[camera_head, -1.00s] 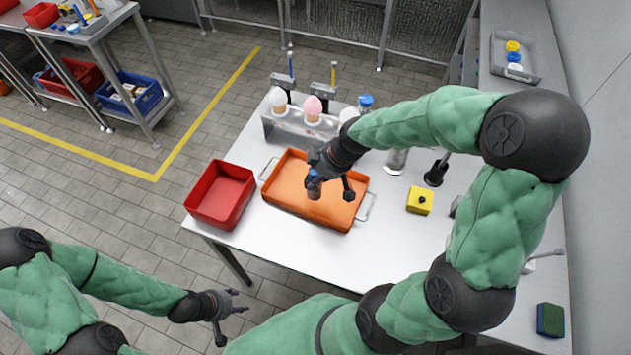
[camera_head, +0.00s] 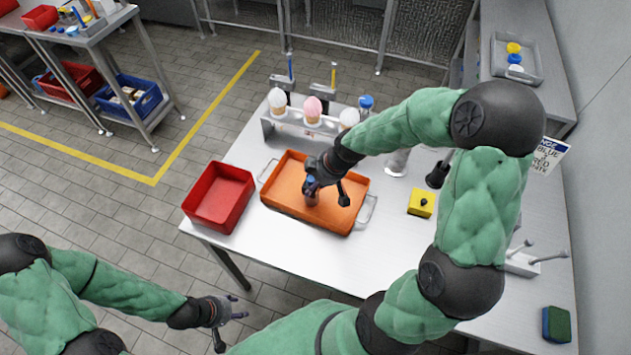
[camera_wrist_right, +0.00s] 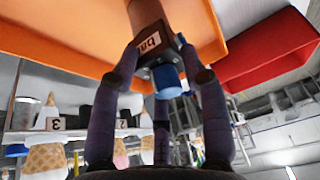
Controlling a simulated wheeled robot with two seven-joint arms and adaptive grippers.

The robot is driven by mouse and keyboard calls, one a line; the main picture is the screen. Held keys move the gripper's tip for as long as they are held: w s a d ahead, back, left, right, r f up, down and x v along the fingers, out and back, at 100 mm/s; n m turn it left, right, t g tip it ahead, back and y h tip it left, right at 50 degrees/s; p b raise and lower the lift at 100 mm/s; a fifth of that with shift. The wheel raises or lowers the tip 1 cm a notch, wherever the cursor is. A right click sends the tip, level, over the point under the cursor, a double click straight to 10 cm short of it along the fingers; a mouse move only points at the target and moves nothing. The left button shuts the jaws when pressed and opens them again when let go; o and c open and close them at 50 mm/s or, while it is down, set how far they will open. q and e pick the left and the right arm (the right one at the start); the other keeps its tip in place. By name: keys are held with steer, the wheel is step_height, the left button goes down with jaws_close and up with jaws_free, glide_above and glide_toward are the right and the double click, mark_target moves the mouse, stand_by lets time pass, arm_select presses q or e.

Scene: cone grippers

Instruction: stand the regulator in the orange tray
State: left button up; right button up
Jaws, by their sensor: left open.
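The regulator (camera_head: 311,197) is a dark reddish-brown upright body with a blue top, inside the outline of the orange tray (camera_head: 278,207). In the right wrist view the regulator (camera_wrist_right: 148,18) shows a pale lettered label and a blue knob. My right gripper (camera_head: 317,180) reaches down from above. In the right wrist view its fingers (camera_wrist_right: 160,62) close around the regulator near the knob, so it is shut on it. Whether the regulator's base touches the tray floor is cut off from sight. My left gripper (camera_head: 232,307) is open and empty, off the table's front edge.
A red bin (camera_head: 219,197) stands left of the tray. Behind is a rack (camera_head: 290,131) with ice-cream cones and a blue-capped item (camera_head: 366,102). A yellow block (camera_head: 421,203) is to the right.

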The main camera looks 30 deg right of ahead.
steer(key=o, duration=0.4)
steer(key=shift+r, duration=0.15)
steer(key=p+v, duration=0.3)
steer(key=v, duration=0.9)
